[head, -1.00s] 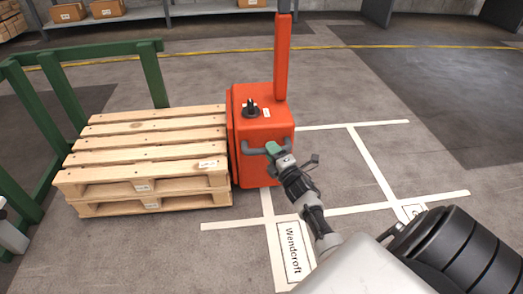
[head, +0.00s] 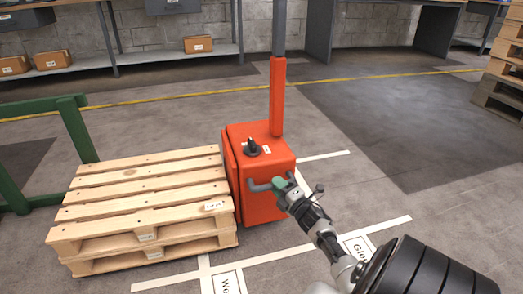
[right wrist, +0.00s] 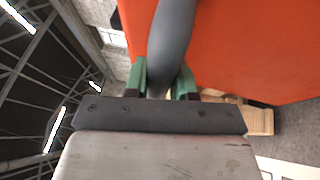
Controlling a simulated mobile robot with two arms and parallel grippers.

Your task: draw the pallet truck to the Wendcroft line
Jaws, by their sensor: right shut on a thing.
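The orange pallet truck (head: 258,205) stands upright on the floor, its tall mast rising at its back. Two stacked wooden pallets (head: 140,200) sit against its left side. My right gripper (head: 284,183) is shut on the truck's grey handle bar (head: 258,187). In the right wrist view, the green-tipped fingers (right wrist: 160,80) close around the grey bar (right wrist: 174,35) in front of the orange body (right wrist: 245,50). The Wendcroft floor label (head: 228,284) is cut off at the bottom edge, showing only "We". The truck stands beyond the white line (head: 180,275) near it. My left gripper is out of view.
A second label, starting "Glo" (head: 359,246), lies right of the Wendcroft one, partly behind my arm. A green rail (head: 76,130) stands at left behind the pallets. Shelving with boxes (head: 198,44) lines the wall. Floor on the right is open, with stacked pallets (head: 505,75) at its far edge.

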